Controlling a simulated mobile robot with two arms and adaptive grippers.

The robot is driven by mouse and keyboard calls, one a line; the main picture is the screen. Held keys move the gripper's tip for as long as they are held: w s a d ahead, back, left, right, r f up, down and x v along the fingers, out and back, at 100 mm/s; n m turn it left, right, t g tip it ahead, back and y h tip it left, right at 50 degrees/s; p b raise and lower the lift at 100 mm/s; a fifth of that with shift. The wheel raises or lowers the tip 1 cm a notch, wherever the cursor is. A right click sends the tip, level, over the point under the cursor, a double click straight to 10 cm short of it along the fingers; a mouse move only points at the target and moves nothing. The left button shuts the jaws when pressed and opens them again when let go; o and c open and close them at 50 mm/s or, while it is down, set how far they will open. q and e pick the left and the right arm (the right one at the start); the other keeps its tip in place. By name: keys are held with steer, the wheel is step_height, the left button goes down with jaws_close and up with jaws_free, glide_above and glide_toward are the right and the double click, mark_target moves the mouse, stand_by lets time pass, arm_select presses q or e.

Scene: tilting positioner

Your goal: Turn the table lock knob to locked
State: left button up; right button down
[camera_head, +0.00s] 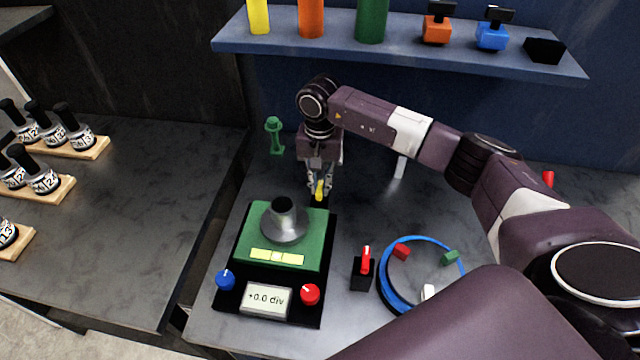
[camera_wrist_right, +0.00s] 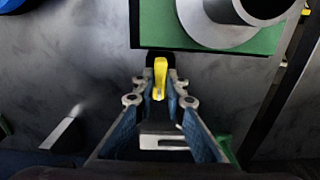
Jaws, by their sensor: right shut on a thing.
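A yellow knob (camera_head: 319,189), which I take to be the table lock knob, sits behind the green tilting positioner (camera_head: 245,232). My right gripper (camera_head: 320,182) points down at it and is shut on it. In the right wrist view the yellow knob (camera_wrist_right: 160,78) shows between the two fingertips, beside the positioner's green table (camera_wrist_right: 165,30). Any lock marks around the knob cannot be made out. My left gripper is not in view.
A blue knob (camera_head: 226,280), a red knob (camera_head: 310,294) and a display reading "+0.0 div" (camera_head: 266,300) are at the positioner's front. A red-levered switch (camera_head: 364,265) and a blue ring (camera_head: 388,290) stand to the right. A shelf (camera_head: 400,55) hangs behind.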

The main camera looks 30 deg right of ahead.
steer(key=m+b, duration=0.1)
steer(key=b, duration=0.1)
steer(key=m+b, duration=0.1)
steer(key=m, duration=0.1)
steer(key=shift+w+f+m+b, duration=0.1)
steer(key=shift+f+m+b, duration=0.1)
steer(key=shift+m+b, duration=0.15)
steer(key=m+b, duration=0.4)
steer(key=m, duration=0.1)
steer(key=shift+r, duration=0.1)
steer(key=m+b, duration=0.2)
steer(key=m, duration=0.3)
steer(key=shift+r+m+b, duration=0.15)
steer(key=shift+m+b, duration=0.7)
steer(key=shift+m, duration=1.3)
steer(key=c, duration=2)
jaws_free()
steer(key=shift+o, duration=0.2)
